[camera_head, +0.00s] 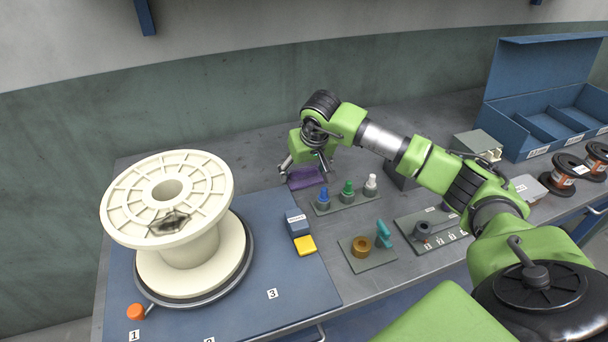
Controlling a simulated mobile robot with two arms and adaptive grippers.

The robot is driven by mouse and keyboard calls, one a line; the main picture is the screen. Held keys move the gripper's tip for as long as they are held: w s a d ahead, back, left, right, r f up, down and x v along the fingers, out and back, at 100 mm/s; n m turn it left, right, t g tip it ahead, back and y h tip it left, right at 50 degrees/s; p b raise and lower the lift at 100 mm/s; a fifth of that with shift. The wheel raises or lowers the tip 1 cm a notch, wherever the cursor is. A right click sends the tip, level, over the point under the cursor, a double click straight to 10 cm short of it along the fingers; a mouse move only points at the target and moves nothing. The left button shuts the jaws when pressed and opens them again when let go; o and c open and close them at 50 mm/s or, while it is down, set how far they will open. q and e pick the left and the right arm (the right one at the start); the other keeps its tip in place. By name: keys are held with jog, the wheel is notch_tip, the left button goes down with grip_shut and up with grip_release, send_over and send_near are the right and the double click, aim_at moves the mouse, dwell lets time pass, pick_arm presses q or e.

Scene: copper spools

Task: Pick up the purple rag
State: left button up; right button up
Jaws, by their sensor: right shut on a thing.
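The purple rag (306,178) lies at the back middle of the grey workbench, beneath my right gripper (309,171). My right arm comes in from the right and reaches over the bench. The gripper points down, with its fingers at the rag, and is shut on it. The gripper and wrist hide part of the rag. I cannot tell whether the rag is clear of the bench surface. My left gripper is not in view.
A large cream spool (195,245) stands on the blue mat (285,290) at left. A rack (345,200) with blue, green and white bottles sits just in front of the rag. A blue box (297,222) and yellow block (305,245) are nearby. A blue compartment bin (520,135) stands at right.

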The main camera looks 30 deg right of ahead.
aim_at(303, 171)
jog(key=shift+r, duration=0.1)
jog(key=shift+r, duration=0.2)
notch_tip(303, 171, up, 4)
jog(key=p, duration=0.2)
jog(key=shift+a+f+p, duration=0.15)
jog(key=shift+p, duration=0.25)
jog(key=s+a+r+p, duration=0.5)
jog(key=s+a+r, duration=0.3)
jog(key=s+a, duration=0.1)
jog(key=shift+s+a+r, duration=0.25)
jog(key=shift+s+r, duration=0.1)
jog(key=shift+s, duration=0.2)
jog(key=shift+o, duration=0.6)
